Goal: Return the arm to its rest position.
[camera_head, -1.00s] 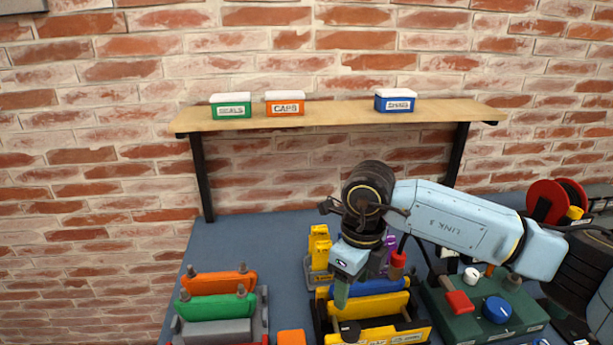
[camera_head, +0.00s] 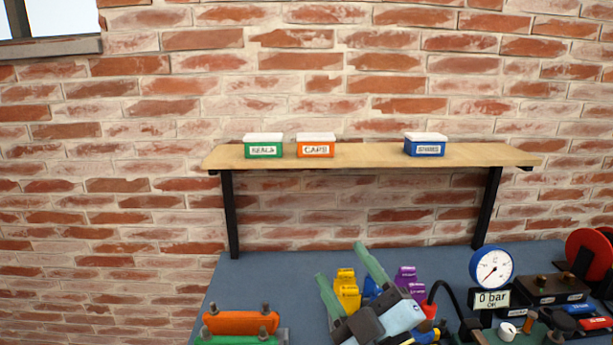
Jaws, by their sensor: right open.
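My right gripper (camera_head: 348,275) shows at the bottom middle of the head view. Its two green fingers stand apart and point up and away, with nothing between them but the view of the bench and a yellow part behind. Its light blue and dark body is cut off by the lower picture edge, and the rest of the arm is out of view. My left gripper does not show.
A blue-grey bench (camera_head: 290,275) carries yellow (camera_head: 347,290) and purple (camera_head: 407,280) parts, orange and green bars (camera_head: 240,322), a pressure gauge (camera_head: 491,268) reading 0 bar and a red reel (camera_head: 590,252). A wooden shelf (camera_head: 370,157) above holds labelled green, orange and blue boxes.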

